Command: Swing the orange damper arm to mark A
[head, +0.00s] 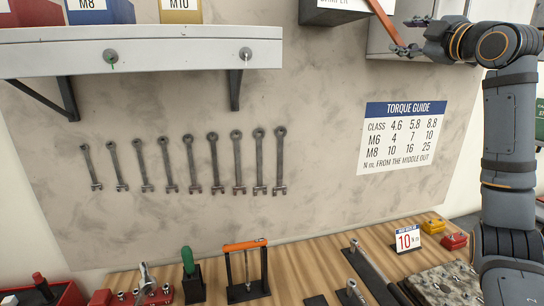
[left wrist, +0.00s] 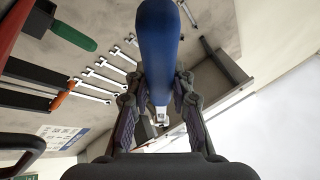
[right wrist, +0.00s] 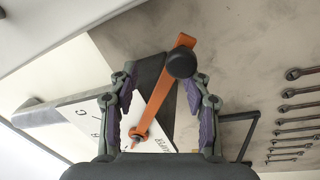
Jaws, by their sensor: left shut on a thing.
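The orange damper arm (head: 384,22) hangs slanting down from the damper box (head: 335,14) at the top of the head view. In the right wrist view the orange arm (right wrist: 162,92) runs from a pivot on a white lettered plate (right wrist: 82,115) up to a black knob (right wrist: 181,63). My right gripper (head: 412,35) is open, with its fingers on either side of the arm and the knob near its right fingertip. Which mark the arm points at, I cannot tell. My left gripper (left wrist: 158,98) is shut on a blue-handled tool (left wrist: 158,40) and outside the head view.
A shelf (head: 150,52) with boxes and a row of wrenches (head: 190,160) are on the wall beside the torque guide sign (head: 402,135). Below, the wooden bench (head: 310,262) carries tools, a torque card (head: 407,239) and a metal block (head: 440,285).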

